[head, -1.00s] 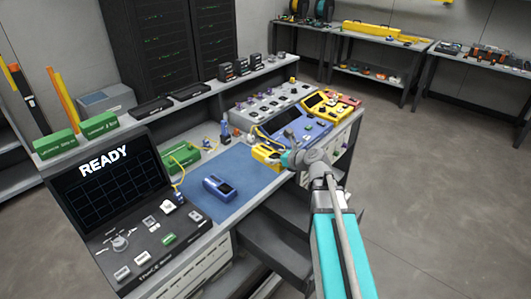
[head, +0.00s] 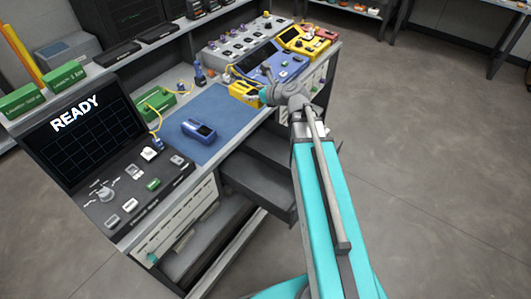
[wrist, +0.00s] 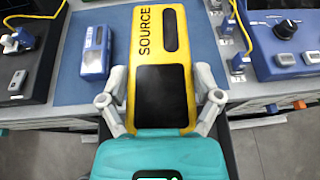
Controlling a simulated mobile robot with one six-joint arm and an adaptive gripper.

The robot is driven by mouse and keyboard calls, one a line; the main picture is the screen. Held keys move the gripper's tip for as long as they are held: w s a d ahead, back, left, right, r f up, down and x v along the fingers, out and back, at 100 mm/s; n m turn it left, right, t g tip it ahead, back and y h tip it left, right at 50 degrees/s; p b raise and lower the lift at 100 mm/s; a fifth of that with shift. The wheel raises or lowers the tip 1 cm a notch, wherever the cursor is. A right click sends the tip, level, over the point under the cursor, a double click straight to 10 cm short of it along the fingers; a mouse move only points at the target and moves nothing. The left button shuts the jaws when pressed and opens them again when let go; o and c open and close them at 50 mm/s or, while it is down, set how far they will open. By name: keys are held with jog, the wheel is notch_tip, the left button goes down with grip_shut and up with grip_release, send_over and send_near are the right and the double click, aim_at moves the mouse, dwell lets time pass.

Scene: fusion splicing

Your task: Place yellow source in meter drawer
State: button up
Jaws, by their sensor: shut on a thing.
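The yellow source (wrist: 160,40), a boxy unit marked SOURCE with a dark panel, is gripped between the fingers of my gripper (wrist: 160,78) in the wrist view. In the head view the yellow source (head: 243,91) shows at the right end of the blue mat, with my gripper (head: 266,94) at its right side. I cannot tell whether it touches the mat. Open dark drawers (head: 258,182) stick out below the bench front, left of my arm; their labels are not readable. A blue handheld meter (head: 198,131) lies on the mat.
The blue mat (head: 190,155) has free room around the meter. A console with a READY screen (head: 85,130) stands at the left, a blue splicer-like unit (head: 280,66) behind my gripper. Open floor lies to the right.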

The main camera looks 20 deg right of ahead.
aim_at(254, 92)
jog(key=shift+r+p, duration=2.45)
jog(key=shift+r, duration=0.35)
jog(key=shift+d, duration=0.1)
